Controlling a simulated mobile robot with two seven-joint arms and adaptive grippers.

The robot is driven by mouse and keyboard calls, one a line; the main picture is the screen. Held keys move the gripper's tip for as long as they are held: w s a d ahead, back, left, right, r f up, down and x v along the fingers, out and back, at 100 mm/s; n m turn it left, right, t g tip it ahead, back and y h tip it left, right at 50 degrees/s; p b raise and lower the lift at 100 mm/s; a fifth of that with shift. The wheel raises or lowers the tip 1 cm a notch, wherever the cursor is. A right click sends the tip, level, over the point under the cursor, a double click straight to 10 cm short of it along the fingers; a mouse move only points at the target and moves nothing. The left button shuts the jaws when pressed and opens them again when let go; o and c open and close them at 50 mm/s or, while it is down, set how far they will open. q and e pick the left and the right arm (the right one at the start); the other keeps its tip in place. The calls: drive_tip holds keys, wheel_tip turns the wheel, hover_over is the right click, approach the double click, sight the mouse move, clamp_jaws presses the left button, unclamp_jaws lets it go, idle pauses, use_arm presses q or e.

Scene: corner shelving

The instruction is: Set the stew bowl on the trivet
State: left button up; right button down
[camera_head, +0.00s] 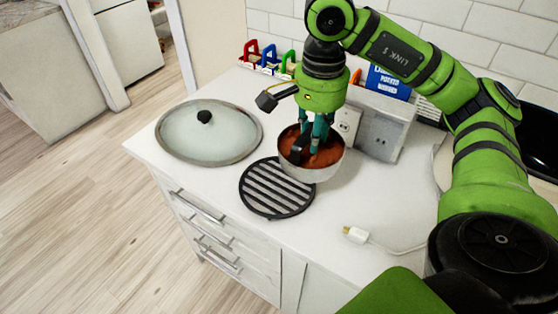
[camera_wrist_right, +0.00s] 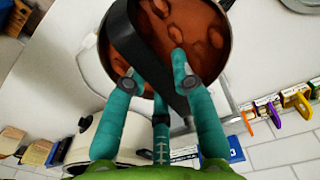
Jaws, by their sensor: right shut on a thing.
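The stew bowl (camera_head: 318,174) has a pale outside and holds reddish-brown stew with lumps. A dark handle (camera_wrist_right: 140,47) crosses over its top in the right wrist view, where the bowl (camera_wrist_right: 222,52) fills the upper middle. My right gripper (camera_head: 308,146) comes down from above, its teal fingers (camera_wrist_right: 156,70) closed around that handle. The round black slatted trivet (camera_head: 275,189) lies flat on the counter. The bowl is at its back right and covers part of its edge in the head view; I cannot tell the bowl's height above the counter. My left gripper is not in view.
A glass lid (camera_head: 208,134) with a black knob lies left on the white counter (camera_head: 345,270). A pale box with outlets (camera_head: 382,135) stands close behind the bowl, beside a blue packet (camera_head: 390,82). A corded plug (camera_head: 356,235) lies in front right. Bare counter surrounds the trivet's front.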

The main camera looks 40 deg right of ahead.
sight(279, 142)
drive_tip(key=w+a+f, duration=0.1)
drive_tip(key=w+a+f+p, duration=0.1)
drive_tip(key=w+a, duration=0.1)
drive_tip(key=w+a+f+p, duration=0.1)
drive_tip(key=w, duration=0.1)
drive_tip(key=shift+a+f, duration=0.2)
drive_tip(key=shift+f, duration=0.15)
wheel_tip(279, 142, down, 4)
drive_tip(key=shift+r+p, duration=0.15)
drive_tip(key=shift+p, duration=0.6)
drive_tip(key=shift+f, duration=0.25)
drive_tip(key=shift+f, duration=0.15)
drive_tip(key=c, duration=1)
unclamp_jaws()
drive_tip(key=shift+c, duration=0.2)
